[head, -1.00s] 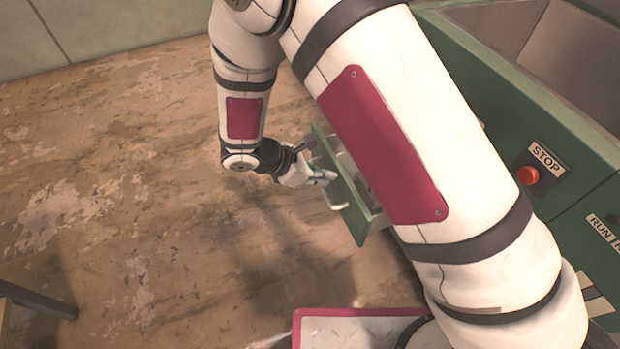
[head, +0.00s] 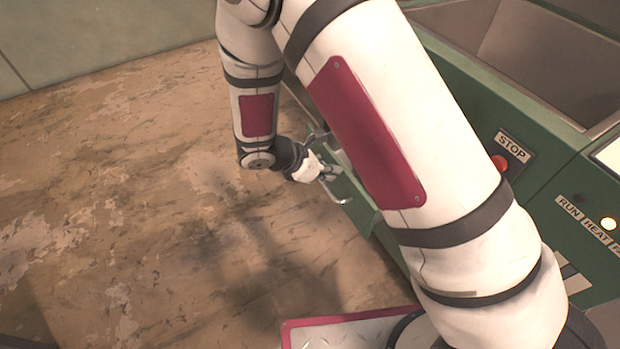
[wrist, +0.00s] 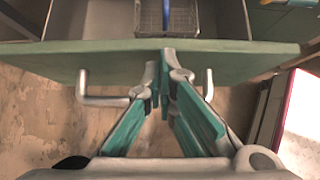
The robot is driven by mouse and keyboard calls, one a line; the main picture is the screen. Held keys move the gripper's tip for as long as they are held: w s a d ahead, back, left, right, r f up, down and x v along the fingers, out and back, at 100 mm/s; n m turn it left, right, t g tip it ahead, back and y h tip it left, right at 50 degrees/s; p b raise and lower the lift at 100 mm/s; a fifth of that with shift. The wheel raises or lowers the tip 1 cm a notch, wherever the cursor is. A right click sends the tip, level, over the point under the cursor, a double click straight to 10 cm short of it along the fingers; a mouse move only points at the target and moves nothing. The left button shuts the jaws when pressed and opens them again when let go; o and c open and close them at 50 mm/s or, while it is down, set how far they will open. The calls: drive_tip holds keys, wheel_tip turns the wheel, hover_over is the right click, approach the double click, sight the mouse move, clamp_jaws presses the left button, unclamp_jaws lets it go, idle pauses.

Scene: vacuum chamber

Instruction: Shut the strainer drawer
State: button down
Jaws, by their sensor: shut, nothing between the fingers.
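The strainer drawer's green front (head: 358,205) stands out from the green machine in the head view, partly hidden by my arm. In the wrist view the front (wrist: 245,62) crosses the upper picture, with the open drawer and a wire basket (wrist: 207,18) behind it. A pale bar handle (wrist: 100,99) is on the front; its middle is hidden by my fingers. My gripper (wrist: 165,78) is shut and empty, its tips at the front, between the handle's two ends. The gripper also shows in the head view (head: 330,173). I cannot tell whether the tips touch the front.
The machine has a red stop button (head: 499,162) and an open grey basin (head: 545,60) on top. The worn brown floor (head: 130,200) to the left is clear. A blue rod-like thing (wrist: 167,15) shows at the basket.

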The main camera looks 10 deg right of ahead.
drive_tip(key=w+d+b, duration=0.1)
drive_tip(key=w+d, duration=0.2)
drive_tip(key=d, duration=0.5)
drive_tip(key=w+d+b, duration=0.1)
drive_tip(key=w+d, duration=0.3)
drive_tip(key=d, duration=0.4)
drive_tip(key=shift+d, duration=0.3)
